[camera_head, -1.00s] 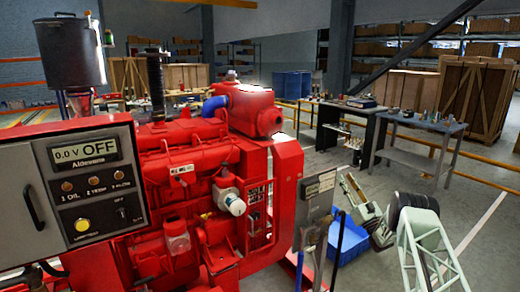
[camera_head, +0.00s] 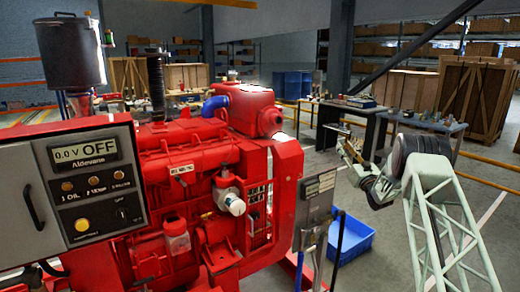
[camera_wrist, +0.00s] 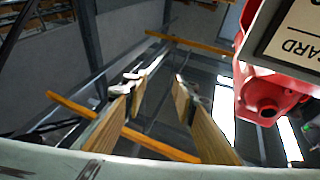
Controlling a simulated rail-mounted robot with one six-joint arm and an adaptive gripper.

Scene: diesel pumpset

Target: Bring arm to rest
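My arm is the pale green lattice link at the right of the head view. It rises to a dark elbow joint, and its far part reaches left toward the engine. My gripper (camera_head: 343,148) is small at that end, in the air to the right of the red engine (camera_head: 185,165). In the wrist view my gripper (camera_wrist: 158,78) shows wood-coloured fingers spread apart, with nothing between them. The red engine part (camera_wrist: 268,95) with a lettered plate is at the right of that view, apart from the fingers.
A control panel (camera_head: 90,185) reading OFF stands at the left. A blue bin (camera_head: 352,240) is on the floor below my arm. Workbenches (camera_head: 425,124) with small items stand behind it. Yellow rails (camera_head: 490,182) cross the back. Open floor lies at the lower right.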

